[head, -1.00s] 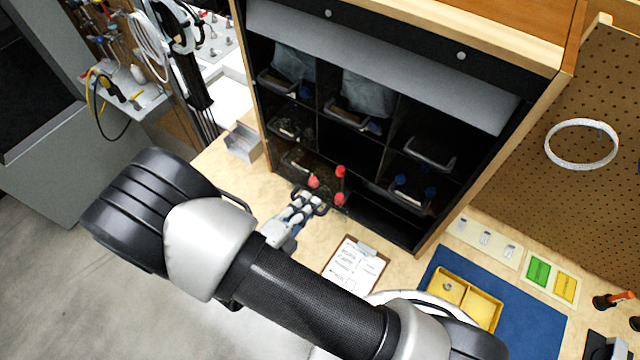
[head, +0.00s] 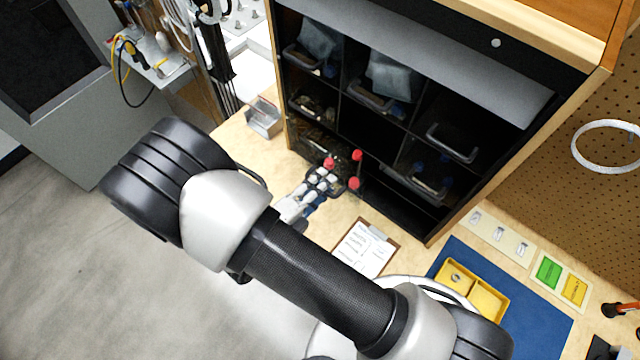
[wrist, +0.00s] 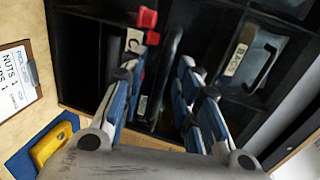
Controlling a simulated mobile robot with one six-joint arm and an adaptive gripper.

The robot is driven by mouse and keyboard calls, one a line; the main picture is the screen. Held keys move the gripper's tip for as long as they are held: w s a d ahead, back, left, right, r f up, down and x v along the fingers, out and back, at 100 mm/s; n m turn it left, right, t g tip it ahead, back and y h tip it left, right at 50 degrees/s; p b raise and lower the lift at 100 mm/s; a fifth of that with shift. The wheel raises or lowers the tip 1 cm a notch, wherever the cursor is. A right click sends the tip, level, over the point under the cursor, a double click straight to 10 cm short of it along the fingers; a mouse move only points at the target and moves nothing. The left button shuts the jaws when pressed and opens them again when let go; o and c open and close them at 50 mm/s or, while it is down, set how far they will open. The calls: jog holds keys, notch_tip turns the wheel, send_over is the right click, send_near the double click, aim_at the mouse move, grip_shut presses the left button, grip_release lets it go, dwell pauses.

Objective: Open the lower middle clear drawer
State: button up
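The black cabinet (head: 402,148) holds clear drawers in a grid. In its bottom row, a clear drawer (head: 318,143) and red-tipped parts (head: 357,155) show around my gripper. The front of the lower middle drawer is partly hidden by my gripper, so I cannot tell how far out it is. My gripper (head: 324,180) is at the cabinet's lower front. In the wrist view my gripper (wrist: 158,72) has its fingers apart, with a thin dark upright bar (wrist: 172,65) between them. A red part (wrist: 147,17) and a pale label (wrist: 134,40) lie beyond the left finger.
A clipboard (head: 365,250) lies on the bench right of my gripper. A yellow tray (head: 488,300) sits on a blue mat (head: 530,312) further right. A small grey bin (head: 263,117) stands left of the cabinet. Another drawer, labelled (wrist: 235,60), is at right in the wrist view.

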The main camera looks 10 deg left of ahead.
jog(key=v, duration=1.2)
jog(key=w+d+r+m+g+b, duration=0.1)
jog(key=d+r+m+g+b, duration=0.2)
jog(key=d+m+g, duration=0.5)
jog(key=w+d+r+m+g+b, duration=0.25)
jog(key=d+m, duration=0.35)
jog(key=m, duration=0.6)
jog(key=s+d+r+m+t+y+b, duration=0.1)
jog(key=s+d+r+m+y+b, duration=0.1)
jog(key=m, duration=1.1)
jog(key=s+d+r+m+t+y+b, duration=0.1)
jog(key=s+d+r+m+y+b, duration=0.2)
jog(key=m, duration=1.1)
jog(key=shift+s+d+r+y+b, duration=0.3)
jog(key=shift+s+d+y+b, duration=1.1)
jog(key=shift+d, duration=1.5)
jog(key=shift+w+a+y, duration=0.1)
jog(key=shift+w+y, duration=0.25)
jog(key=shift+y, duration=0.15)
